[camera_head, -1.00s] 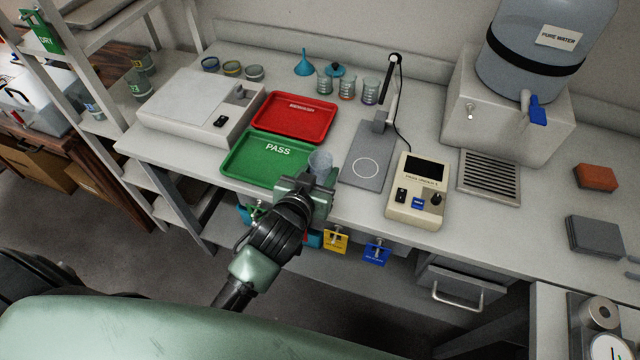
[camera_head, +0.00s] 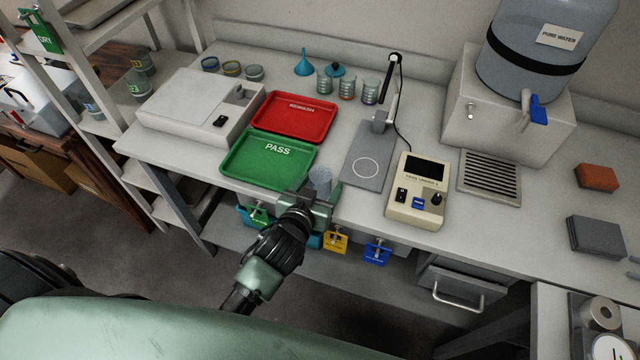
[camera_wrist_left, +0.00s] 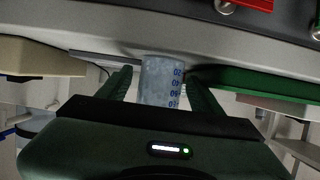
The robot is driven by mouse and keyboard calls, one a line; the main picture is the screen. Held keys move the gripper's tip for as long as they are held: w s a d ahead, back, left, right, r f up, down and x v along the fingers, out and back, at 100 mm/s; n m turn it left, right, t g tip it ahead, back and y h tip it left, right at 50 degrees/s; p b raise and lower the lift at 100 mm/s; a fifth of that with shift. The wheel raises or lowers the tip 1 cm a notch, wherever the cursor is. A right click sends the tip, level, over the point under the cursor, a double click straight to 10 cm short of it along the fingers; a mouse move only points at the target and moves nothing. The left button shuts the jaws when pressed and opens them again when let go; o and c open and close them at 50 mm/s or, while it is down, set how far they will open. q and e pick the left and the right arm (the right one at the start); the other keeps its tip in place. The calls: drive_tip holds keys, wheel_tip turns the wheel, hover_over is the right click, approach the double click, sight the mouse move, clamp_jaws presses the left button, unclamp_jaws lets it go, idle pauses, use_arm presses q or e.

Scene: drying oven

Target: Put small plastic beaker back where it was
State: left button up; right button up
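The small plastic beaker (camera_head: 321,178) is clear, with blue graduation marks that show in the left wrist view (camera_wrist_left: 162,82). My left gripper (camera_head: 317,192) is shut on it, with one finger on each side of the beaker. In the head view it is at the front edge of the bench, just right of the front corner of the green PASS tray (camera_head: 240,171). The lower part of the beaker is hidden by the gripper in the head view. My right gripper is not in view.
A red tray (camera_head: 293,116) lies behind the green one. A grey plate with a lamp stand (camera_head: 365,165) and a beige meter (camera_head: 415,205) are to the right. Several glass beakers (camera_head: 347,88) and a blue funnel (camera_head: 304,64) stand at the back.

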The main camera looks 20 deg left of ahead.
use_arm(q)
drive_tip(key=shift+r, duration=0.1)
drive_tip(key=shift+s+r, duration=0.1)
drive_tip(key=shift+r, duration=0.05)
drive_tip(key=b+v, duration=0.1)
drive_tip(key=v, duration=1)
drive_tip(key=shift+s+r, duration=0.2)
drive_tip(key=shift+s, duration=0.15)
drive_tip(key=shift+a, duration=0.1)
idle(0.4)
